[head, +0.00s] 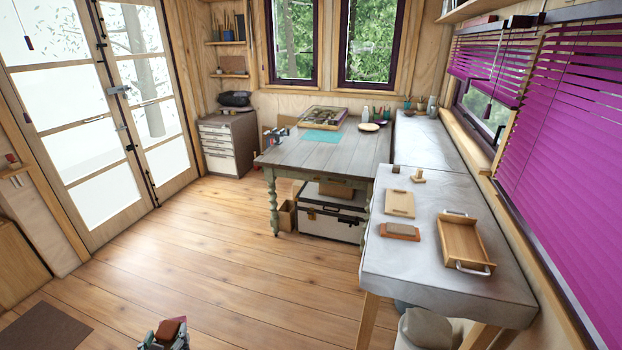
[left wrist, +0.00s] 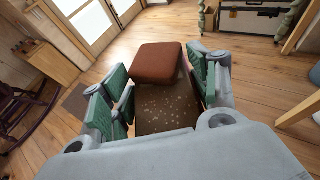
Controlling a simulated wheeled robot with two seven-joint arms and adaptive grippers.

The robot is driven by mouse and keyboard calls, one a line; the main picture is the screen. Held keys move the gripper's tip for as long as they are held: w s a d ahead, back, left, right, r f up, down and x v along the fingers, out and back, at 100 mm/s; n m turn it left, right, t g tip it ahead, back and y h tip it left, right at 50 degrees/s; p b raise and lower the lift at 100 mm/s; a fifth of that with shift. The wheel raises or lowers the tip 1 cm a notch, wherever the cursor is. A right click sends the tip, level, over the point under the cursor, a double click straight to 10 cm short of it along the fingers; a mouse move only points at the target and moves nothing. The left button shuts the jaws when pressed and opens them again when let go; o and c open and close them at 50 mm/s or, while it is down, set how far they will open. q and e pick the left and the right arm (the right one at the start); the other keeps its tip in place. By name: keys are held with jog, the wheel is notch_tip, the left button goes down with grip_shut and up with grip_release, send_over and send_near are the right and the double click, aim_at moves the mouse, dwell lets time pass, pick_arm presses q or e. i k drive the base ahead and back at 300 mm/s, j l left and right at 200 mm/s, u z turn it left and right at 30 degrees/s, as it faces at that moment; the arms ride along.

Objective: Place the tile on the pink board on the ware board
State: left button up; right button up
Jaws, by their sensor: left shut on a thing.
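A reddish-brown tile (head: 172,327) is held in my left gripper (head: 165,339) at the bottom edge of the head view, over the floor and well away from the tables. In the left wrist view the tile (left wrist: 158,62) sits between the green-padded fingers (left wrist: 163,92), which are shut on it; a darker brown face with pale specks shows below its red-brown part. A pale wooden board (head: 399,203) lies on the grey worktable at right; I cannot tell for sure that it is the ware board. I cannot make out a pink board. My right gripper is out of view.
The grey worktable (head: 385,268) also carries a small orange-brown board (head: 388,235) with a grey-brown block on it, a wooden tray (head: 464,238) with metal handles and a small wooden piece (head: 418,177). A grey-topped wooden table (head: 345,152) stands behind. The floor between is clear.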

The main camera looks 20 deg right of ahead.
aim_at(460, 237)
jog(key=k+l+z, duration=0.1)
jog(key=z, duration=1.1)
jog(key=l, duration=0.1)
